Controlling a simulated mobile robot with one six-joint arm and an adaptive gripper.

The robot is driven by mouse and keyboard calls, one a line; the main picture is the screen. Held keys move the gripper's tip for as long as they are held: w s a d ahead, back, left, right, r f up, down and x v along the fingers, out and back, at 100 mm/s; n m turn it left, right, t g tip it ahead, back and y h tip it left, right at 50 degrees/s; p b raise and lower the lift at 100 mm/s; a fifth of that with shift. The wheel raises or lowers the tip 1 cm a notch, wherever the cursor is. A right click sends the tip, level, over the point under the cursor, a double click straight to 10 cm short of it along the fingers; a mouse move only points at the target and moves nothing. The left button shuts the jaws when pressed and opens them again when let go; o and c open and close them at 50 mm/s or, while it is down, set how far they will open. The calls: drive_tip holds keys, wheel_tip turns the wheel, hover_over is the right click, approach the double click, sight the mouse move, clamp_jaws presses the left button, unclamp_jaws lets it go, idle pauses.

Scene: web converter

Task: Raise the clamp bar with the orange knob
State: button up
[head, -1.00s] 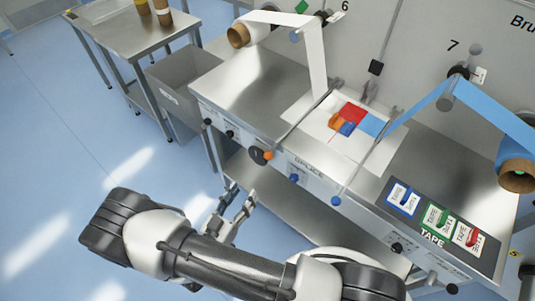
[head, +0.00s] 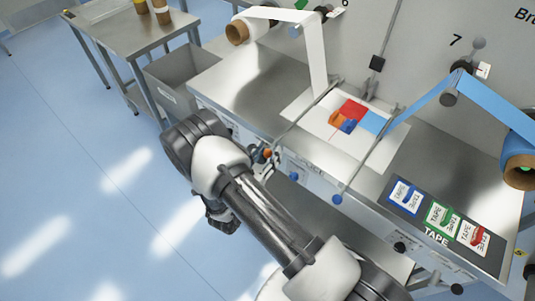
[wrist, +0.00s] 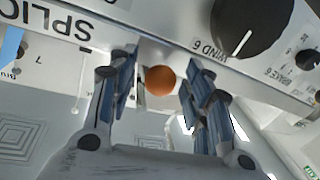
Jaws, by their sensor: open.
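The orange knob (head: 267,153) is at the front end of a thin grey clamp bar (head: 302,117), which slants back across the splice table beside the white web. In the wrist view the orange knob (wrist: 159,80) sits between my two blue-padded fingers, nearer their tips. My gripper (wrist: 160,84) is open, with a gap on each side of the knob. In the head view my gripper (head: 259,156) is mostly hidden by my arm, at the table's front edge. The bar itself is not clear in the wrist view.
A second bar with a blue knob (head: 337,199) lies to the right. A large black dial (wrist: 246,24) on the front panel is close to my right finger. Tape cards (head: 437,217) lie on the right of the table. A grey bin (head: 176,88) stands at left.

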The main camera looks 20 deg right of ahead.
drive_tip(key=shift+d, duration=0.1)
drive_tip(key=shift+c, duration=0.3)
clamp_jaws()
idle(0.5)
